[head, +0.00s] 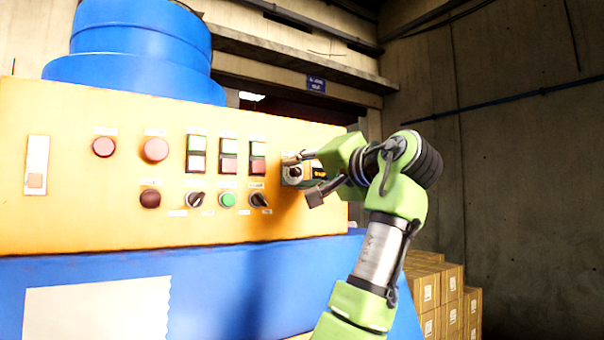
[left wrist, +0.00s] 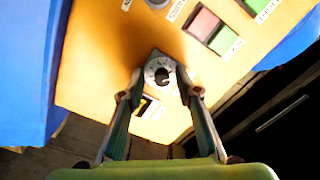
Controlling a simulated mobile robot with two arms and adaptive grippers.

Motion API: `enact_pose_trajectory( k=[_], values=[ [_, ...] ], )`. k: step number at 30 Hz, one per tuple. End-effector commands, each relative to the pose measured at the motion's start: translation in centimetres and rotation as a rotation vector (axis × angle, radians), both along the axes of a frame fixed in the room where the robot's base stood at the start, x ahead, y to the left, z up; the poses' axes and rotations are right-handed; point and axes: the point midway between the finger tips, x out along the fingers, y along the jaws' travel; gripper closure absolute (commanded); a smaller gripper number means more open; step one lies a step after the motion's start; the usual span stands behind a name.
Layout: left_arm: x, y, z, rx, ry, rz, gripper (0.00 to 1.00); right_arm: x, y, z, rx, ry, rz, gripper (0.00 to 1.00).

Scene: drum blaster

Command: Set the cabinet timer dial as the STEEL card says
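The timer dial (head: 293,173) is a small pale plate with a dark round knob, at the right end of the yellow-orange cabinet panel (head: 90,215). In the left wrist view the dial (left wrist: 160,72) lies straight ahead, between the finger ends. My left gripper (head: 307,176) is in front of it with its fingers apart, one above and one below in the head view. The left wrist view also shows the gripper (left wrist: 159,88) open, with a gap wider than the knob. Whether a fingertip touches the plate is unclear. The dial's marks are unreadable. No readable STEEL card shows. My right gripper is out of view.
Red and green push buttons (head: 197,154), round buttons and black knobs (head: 259,200) fill the panel left of the dial. A blank-looking white sheet (head: 98,309) is on the blue front. Cardboard boxes (head: 452,300) stand at right. A blue drum (head: 140,45) rises behind.

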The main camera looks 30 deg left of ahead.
Motion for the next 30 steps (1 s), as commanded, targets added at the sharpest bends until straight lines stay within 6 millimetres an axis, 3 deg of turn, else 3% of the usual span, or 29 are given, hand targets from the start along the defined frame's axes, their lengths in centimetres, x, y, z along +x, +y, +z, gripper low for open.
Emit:
enact_pose_trajectory(
  k=[8, 21, 30],
  values=[
    [-0.4, -1.2, 0.2, 0.003, -0.002, -0.002, 0.69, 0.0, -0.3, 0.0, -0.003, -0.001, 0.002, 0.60],
    [-3.7, -9.3, 0.0, 0.003, -0.001, -0.003, 0.69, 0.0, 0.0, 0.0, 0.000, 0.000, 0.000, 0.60],
    [-4.6, -11.2, -0.2, 0.001, 0.000, 0.001, 0.69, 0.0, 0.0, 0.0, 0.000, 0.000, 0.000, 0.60]
  ],
)
